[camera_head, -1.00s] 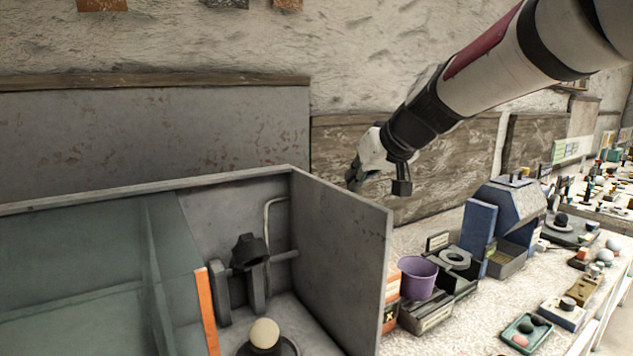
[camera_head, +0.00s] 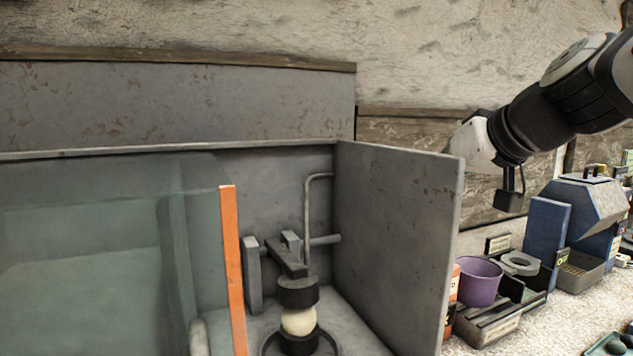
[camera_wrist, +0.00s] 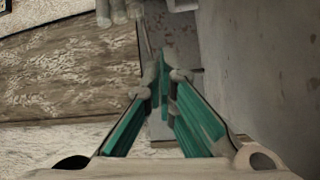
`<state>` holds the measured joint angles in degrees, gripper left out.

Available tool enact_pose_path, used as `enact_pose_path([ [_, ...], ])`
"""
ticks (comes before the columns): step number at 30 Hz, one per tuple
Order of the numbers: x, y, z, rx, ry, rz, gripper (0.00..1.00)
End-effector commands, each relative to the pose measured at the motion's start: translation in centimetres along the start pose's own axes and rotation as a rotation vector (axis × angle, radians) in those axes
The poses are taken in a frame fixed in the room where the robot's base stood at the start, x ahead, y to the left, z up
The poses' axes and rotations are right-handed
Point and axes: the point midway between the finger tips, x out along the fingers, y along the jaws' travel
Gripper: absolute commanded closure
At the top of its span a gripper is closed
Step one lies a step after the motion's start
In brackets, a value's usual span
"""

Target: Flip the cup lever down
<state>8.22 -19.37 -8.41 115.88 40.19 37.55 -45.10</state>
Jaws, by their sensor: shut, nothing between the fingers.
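The cup lever (camera_head: 290,262) is a dark arm on a grey horizontal rod inside the open grey box. It lies down, and its dark round cup (camera_head: 298,291) rests over the top of a pale sphere (camera_head: 299,321). The sphere sits on a dark stand in a round dish (camera_head: 328,348). My gripper is to the right of the lever, by the top of the box's right panel (camera_head: 400,230), which seems to hide its fingertips in the head view. In the wrist view my gripper (camera_wrist: 165,82) has its teal-lined fingers shut and empty.
An orange-edged divider (camera_head: 232,270) and a glassy compartment stand left of the lever. A bent grey pipe (camera_head: 308,215) rises behind it. Right of the panel are a purple cup (camera_head: 478,281), dark trays and a blue machine (camera_head: 585,225) on the pale bench.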

Motion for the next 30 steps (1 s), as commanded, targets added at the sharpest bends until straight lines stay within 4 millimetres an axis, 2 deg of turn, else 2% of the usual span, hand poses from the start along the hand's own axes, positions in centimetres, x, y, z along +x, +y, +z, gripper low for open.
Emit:
enact_pose_path([
  [12, 0.2, 0.6, 3.2, 0.005, 0.099, -0.017, 1.00],
  [30, 0.7, 1.2, 6.9, 0.016, 0.247, -0.047, 1.00],
])
